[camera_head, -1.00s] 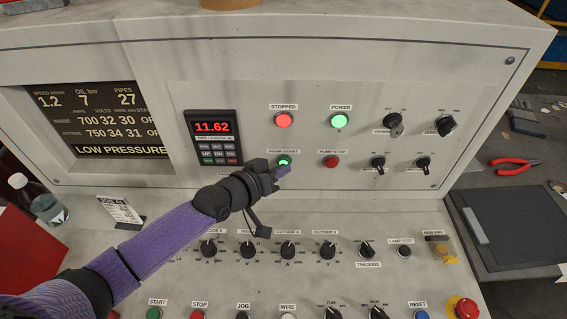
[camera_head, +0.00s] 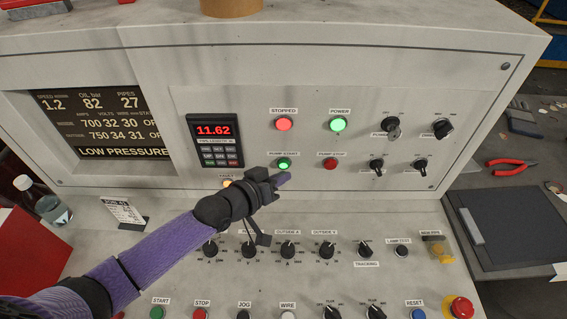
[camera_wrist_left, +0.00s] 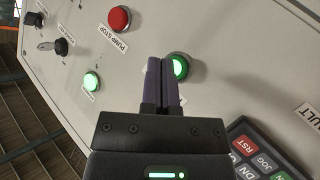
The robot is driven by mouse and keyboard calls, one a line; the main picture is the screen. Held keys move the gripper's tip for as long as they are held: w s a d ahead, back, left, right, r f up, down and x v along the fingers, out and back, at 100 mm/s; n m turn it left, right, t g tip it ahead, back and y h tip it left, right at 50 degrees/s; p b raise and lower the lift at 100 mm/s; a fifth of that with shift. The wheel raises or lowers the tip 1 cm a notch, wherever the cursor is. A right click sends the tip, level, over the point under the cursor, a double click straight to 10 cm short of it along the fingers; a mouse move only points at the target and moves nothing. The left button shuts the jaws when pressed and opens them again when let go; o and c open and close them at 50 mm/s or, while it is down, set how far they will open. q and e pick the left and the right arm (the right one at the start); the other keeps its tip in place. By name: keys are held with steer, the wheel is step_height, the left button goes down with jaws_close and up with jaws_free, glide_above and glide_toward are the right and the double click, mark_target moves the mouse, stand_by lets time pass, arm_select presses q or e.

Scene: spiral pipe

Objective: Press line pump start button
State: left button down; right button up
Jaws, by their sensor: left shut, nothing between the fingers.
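The pump start button (camera_head: 284,163) is a round green button, lit, on the upright grey panel under its label. It also shows lit beside my fingertips in the left wrist view (camera_wrist_left: 180,66). My left gripper (camera_head: 284,179) is shut and empty, its purple fingertips just below the button in the head view. The frames do not clearly show whether they touch the panel. The red pump stop button (camera_head: 330,164) is to the right of pump start. The display (camera_head: 103,123) on the left reads oil 82 bar and "LOW PRESSURE". My right gripper is not in view.
A keypad with a red 11.62 readout (camera_head: 213,131) is left of the buttons. A lit fault lamp (camera_head: 227,182) is beside my left wrist. Knobs (camera_head: 288,250) and a red emergency button (camera_head: 461,307) are on the lower desk. A bottle (camera_head: 50,206) stands at left.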

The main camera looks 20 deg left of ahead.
arm_select(q)
steer(key=s+p, duration=0.2)
steer(key=s+d+p, duration=0.1)
steer(key=s, duration=0.2)
steer(key=shift+d+p, duration=0.2)
steer(key=shift+p, duration=0.2)
steer(key=shift+w, duration=0.1)
stand_by(0.3)
